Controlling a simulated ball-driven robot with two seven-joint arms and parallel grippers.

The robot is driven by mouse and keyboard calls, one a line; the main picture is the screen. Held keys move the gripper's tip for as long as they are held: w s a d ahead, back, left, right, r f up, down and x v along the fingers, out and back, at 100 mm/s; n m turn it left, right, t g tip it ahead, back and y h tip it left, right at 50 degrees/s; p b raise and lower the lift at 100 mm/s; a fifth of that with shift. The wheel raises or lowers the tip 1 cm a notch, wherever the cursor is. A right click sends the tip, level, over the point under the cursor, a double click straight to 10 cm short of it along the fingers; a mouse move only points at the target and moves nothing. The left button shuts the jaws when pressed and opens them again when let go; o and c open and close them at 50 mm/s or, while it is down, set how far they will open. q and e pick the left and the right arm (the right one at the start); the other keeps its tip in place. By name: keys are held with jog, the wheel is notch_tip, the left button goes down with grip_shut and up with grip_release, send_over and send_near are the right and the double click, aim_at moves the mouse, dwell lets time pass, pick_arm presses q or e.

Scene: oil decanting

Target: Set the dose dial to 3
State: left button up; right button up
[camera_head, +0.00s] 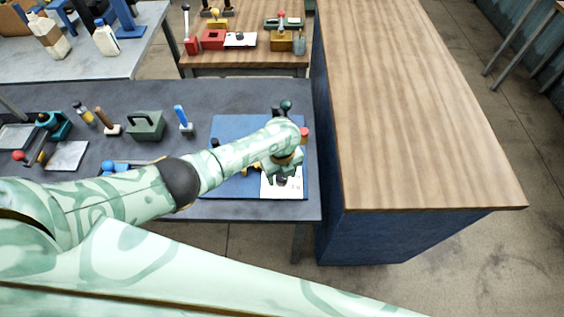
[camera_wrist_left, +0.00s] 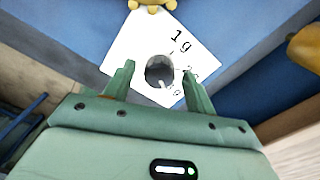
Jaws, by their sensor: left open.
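The dose dial is a dark round knob (camera_wrist_left: 160,70) on a white plate (camera_wrist_left: 130,45) in the left wrist view. The plate carries black marks; "1g" is readable, and the others are partly hidden by a finger. A pale line shows on the knob's lower side; which mark it meets I cannot tell. My left gripper (camera_wrist_left: 159,78) is open, one finger on each side of the knob with visible gaps. In the head view my left gripper (camera_head: 281,175) is over the plate (camera_head: 296,189), with the knob (camera_head: 282,182) just below it. My right gripper is not in view.
The plate lies on a blue board (camera_head: 232,188) at the right end of the dark table (camera_head: 235,99). A red-topped part (camera_head: 304,133) and a dark ball-topped lever (camera_head: 286,106) stand close by. A wooden counter (camera_head: 410,110) is to the right. Several tools lie left.

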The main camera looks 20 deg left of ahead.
pick_arm(q)
notch_tip(320, 180, up, 16)
jog(key=p, duration=0.6)
jog(key=shift+f, duration=0.2)
